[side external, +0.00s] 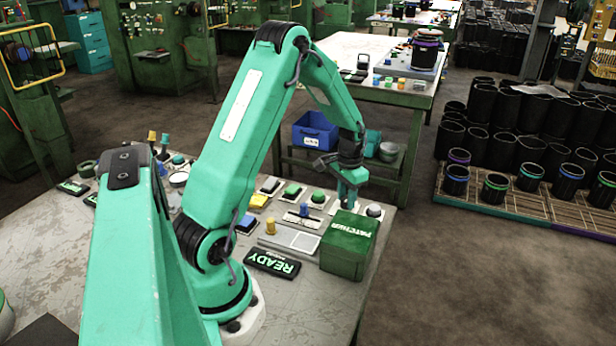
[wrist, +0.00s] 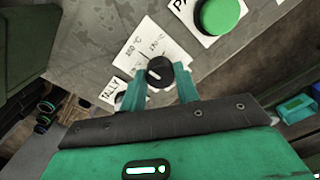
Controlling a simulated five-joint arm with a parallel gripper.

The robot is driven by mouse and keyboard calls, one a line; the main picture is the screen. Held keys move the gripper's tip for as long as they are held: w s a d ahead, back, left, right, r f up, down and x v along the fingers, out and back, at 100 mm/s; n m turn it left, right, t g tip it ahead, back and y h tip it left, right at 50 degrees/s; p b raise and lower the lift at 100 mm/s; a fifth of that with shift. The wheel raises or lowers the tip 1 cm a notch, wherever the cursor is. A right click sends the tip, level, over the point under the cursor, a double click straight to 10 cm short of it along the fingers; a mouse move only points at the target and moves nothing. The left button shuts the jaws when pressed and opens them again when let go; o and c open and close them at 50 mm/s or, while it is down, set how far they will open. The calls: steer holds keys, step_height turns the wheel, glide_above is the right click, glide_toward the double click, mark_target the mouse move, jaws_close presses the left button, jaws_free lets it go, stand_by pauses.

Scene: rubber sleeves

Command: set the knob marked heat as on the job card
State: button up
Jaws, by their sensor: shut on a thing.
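In the wrist view a black round knob (wrist: 159,73) with a white pointer line sits on a white dial plate (wrist: 172,42) with temperature marks in °C, one seeming to read 170. No heat label can be read there. My gripper (wrist: 162,86) has its two green fingers on either side of this knob, shut on it. In the side view my gripper (side external: 348,200) is low over the far right part of the bench, and the knob is hidden behind it. I cannot make out a job card.
A large green button (wrist: 220,14) is beside the dial, and a label reading TALLY (wrist: 110,92) is at its other side. In the side view a green box (side external: 348,245) and a READY display (side external: 272,263) stand close to my gripper. Several buttons and knobs line the bench (side external: 70,240).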

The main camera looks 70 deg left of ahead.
mark_target(346, 200)
steer(key=shift+m, duration=0.3)
steer(key=o, duration=1)
steer(key=shift+r, duration=0.1)
step_height(346, 200, up, 7)
steer(key=shift+r, duration=0.35)
steer(key=shift+r, duration=0.1)
